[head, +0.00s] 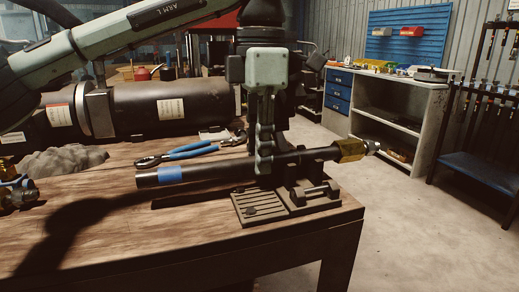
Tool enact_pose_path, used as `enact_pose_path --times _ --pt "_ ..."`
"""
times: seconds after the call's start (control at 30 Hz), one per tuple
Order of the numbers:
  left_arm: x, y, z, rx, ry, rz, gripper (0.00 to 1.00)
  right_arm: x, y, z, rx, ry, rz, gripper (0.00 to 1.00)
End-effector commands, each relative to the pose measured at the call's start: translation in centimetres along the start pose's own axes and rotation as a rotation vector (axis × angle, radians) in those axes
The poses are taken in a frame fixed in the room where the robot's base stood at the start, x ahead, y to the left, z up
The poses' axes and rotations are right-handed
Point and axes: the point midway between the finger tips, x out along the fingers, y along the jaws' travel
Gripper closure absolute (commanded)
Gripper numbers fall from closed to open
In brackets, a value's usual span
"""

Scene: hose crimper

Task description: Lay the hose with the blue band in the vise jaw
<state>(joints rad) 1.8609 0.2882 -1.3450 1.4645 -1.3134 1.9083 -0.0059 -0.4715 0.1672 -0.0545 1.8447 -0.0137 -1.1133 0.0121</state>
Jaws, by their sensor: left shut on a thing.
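The black hose (215,172) has a blue band (170,174) near its left end and a brass fitting (350,150) at its right end. It lies roughly level, rising slightly to the right. My left gripper (264,160) points down from above and is shut on the hose near its middle. The dark vise (300,200) stands under the hose at the table's right corner. The hose passes over the vise jaw; I cannot tell whether it touches the jaw, as the gripper hides part of it. My right gripper is not in view.
Blue-handled pliers (190,150) lie behind the hose on the wooden table (130,235). A grey rag (65,160) and other brass fittings (18,193) are at the left. The table's front middle is clear.

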Motion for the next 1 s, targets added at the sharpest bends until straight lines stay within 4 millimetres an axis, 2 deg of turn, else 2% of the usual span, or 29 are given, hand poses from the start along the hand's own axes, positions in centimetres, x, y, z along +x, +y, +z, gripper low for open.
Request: enact_pose_path --times 0.4,0.8,0.83,1.0 --pt "0.07 -0.01 0.02 0.000 -0.002 0.000 1.00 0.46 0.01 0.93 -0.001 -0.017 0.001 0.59" --pt "0.28 0.01 0.01 -0.001 -0.001 0.000 1.00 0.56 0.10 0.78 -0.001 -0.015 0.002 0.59" --pt "0.28 0.01 0.00 -0.001 -0.001 0.000 0.76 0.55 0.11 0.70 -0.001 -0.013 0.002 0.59" --pt "0.30 0.00 0.00 -0.001 -0.001 0.000 0.55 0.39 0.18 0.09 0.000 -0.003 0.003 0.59"
